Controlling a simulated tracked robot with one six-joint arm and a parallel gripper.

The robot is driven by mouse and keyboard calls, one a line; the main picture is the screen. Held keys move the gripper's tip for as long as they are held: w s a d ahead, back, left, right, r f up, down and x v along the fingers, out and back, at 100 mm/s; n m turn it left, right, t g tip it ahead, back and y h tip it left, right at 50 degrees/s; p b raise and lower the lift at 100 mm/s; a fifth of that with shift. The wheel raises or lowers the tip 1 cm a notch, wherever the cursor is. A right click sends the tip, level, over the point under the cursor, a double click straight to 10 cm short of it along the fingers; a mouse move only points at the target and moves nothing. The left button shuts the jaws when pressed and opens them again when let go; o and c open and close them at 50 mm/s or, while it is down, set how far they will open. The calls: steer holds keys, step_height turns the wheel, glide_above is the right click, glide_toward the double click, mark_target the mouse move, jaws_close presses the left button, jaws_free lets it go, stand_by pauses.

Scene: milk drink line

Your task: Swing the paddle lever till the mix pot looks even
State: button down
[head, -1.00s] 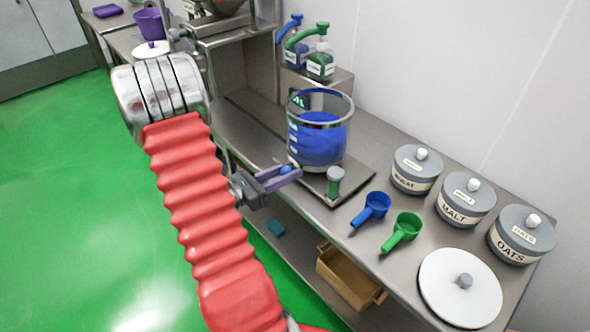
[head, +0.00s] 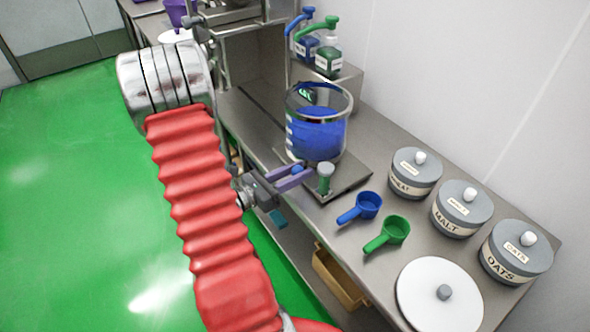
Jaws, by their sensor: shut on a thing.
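The mix pot (head: 317,135) is a clear vessel with a metal rim and white marks, standing on a flat metal base on the bench. Its contents look blue; I cannot tell at this size whether they are even. My gripper (head: 293,178) is in front of the pot's foot, its purple fingers shut on a small blue knob (head: 297,170), which looks like the end of the paddle lever. The rest of the lever is hidden. A short grey-green post (head: 325,178) stands on the base just right of my fingertips.
A blue scoop (head: 361,207) and a green scoop (head: 388,235) lie to the right. Lidded wheat, malt (head: 461,210) and oats jars stand along the wall. A white round lid (head: 440,295) lies in front. Pump bottles (head: 328,58) stand behind the pot.

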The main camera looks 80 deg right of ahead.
steer(key=shift+s, duration=0.2)
steer(key=c, duration=1.4)
jaws_free()
steer(key=shift+o, duration=0.2)
steer(key=shift+w, duration=0.1)
steer(key=shift+v, duration=0.9)
steer(key=v, duration=1.2)
